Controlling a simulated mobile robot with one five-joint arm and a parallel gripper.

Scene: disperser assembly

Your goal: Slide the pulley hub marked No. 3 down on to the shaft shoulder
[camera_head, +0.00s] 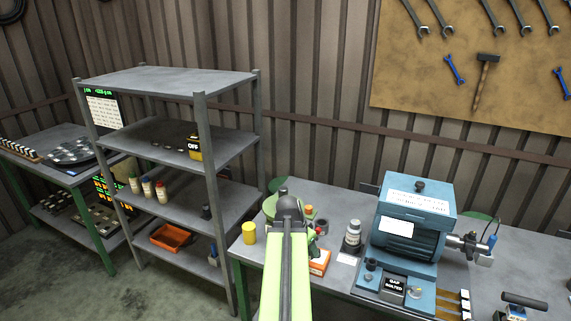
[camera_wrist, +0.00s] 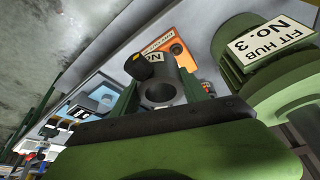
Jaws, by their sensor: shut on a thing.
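A dark grey hub (camera_wrist: 162,92) with an open bore sits between the fingers of my gripper (camera_wrist: 160,100) in the wrist view. My gripper is shut on it. A white label on the hub shows "No", but its number is hidden. To the right is a green machine body (camera_wrist: 285,80) with a label reading "FIT HUB No. 3". The hub is left of this body in the picture and looks apart from it. In the head view a green rounded part (camera_head: 270,207) shows beside my arm, which hides the hub. I cannot make out the shaft shoulder.
A blue machine (camera_head: 415,225) stands right of my arm on the grey bench. A yellow cylinder (camera_head: 249,233) stands at the bench's left end. An orange box (camera_head: 320,262) and a grey-and-white bottle (camera_head: 352,237) are close right of my arm. A tall shelf (camera_head: 165,130) stands left.

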